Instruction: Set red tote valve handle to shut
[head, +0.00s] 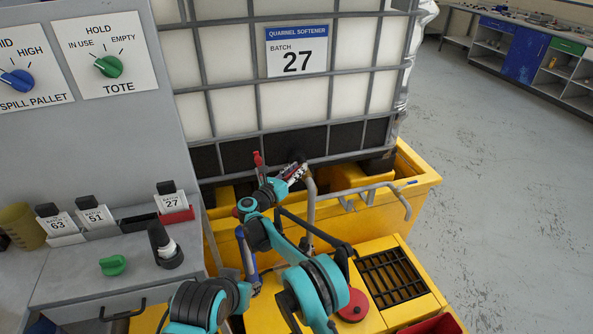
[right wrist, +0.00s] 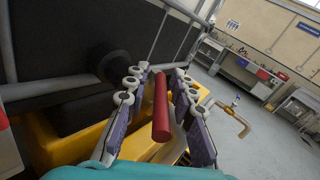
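The red valve handle (head: 258,159) stands out low at the front of the white caged tote (head: 235,112). In the right wrist view the red handle (right wrist: 161,106) is a bar lying lengthwise between the fingers of my right gripper (right wrist: 162,85). The fingers are apart, one on each side, with gaps to the bar. In the head view my right gripper (head: 292,172) is at the tote's lower front, beside the handle. A dark round fitting (right wrist: 108,62) is left of the fingers. The valve body is mostly hidden. My left gripper is not seen.
A yellow spill pallet (head: 415,180) lies under the tote, with a metal rail (head: 375,189) and a black grating (head: 391,277). Floor at right is clear.

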